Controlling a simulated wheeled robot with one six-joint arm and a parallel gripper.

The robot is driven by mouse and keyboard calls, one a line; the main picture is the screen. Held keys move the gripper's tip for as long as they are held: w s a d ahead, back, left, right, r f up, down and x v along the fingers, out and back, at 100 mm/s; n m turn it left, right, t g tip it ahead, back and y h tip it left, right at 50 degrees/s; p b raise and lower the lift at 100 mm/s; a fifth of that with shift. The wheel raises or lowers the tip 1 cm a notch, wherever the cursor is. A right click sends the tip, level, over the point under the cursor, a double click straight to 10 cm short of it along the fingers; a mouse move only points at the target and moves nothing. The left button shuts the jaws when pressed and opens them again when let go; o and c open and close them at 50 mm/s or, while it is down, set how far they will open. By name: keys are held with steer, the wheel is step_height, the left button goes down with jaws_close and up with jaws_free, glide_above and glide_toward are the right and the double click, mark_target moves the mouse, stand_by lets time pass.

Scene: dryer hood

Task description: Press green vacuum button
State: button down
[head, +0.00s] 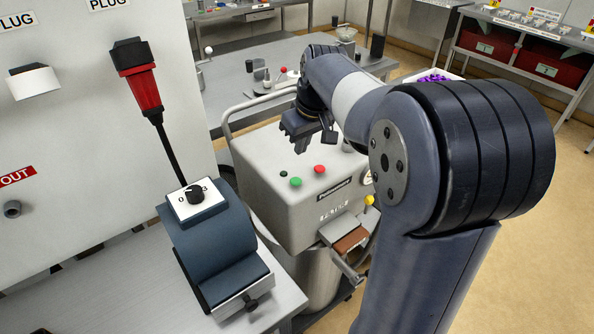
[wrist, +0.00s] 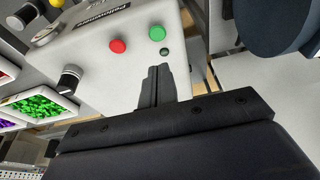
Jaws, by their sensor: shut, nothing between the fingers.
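The green button (head: 295,182) sits on the top front of the grey vacuum unit (head: 262,160), left of a red button (head: 320,169) and near a small dark knob (head: 283,173). In the wrist view the green button (wrist: 157,33) is at the upper middle, with the red button (wrist: 117,46) to its left. My gripper (head: 301,150) hangs above the unit's top, behind the buttons in the head view. In the wrist view its fingers (wrist: 158,68) are together, empty, and point toward the green button, with a visible gap in the picture. No contact with the button shows.
A blue-grey switch box (head: 210,235) with a dial stands on the bench at left, with a red-handled plug above it.

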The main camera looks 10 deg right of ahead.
mark_target(297, 183)
steer(key=x, duration=0.3)
steer(key=p+x, duration=0.1)
steer(key=x, duration=0.2)
steer(key=s+x, duration=0.1)
steer(key=x, duration=0.3)
steer(key=shift+d+f, duration=0.1)
steer(key=shift+d, duration=0.1)
step_height(297, 183, down, 2)
steer(key=shift+f+b, duration=0.1)
steer(key=shift+b, duration=0.65)
steer(key=shift+s+f, duration=0.2)
steer(key=shift+s, duration=0.1)
steer(key=shift+r, duration=0.4)
steer(key=r+p, duration=0.1)
steer(key=r, duration=0.1)
steer(key=r+p, duration=0.2)
steer(key=shift+w+r, duration=0.2)
steer(key=shift+r, duration=0.1)
steer(key=b+v, duration=0.1)
steer(key=v, duration=0.8)
steer(key=shift+r+b, duration=0.3)
steer(key=shift+r, duration=0.1)
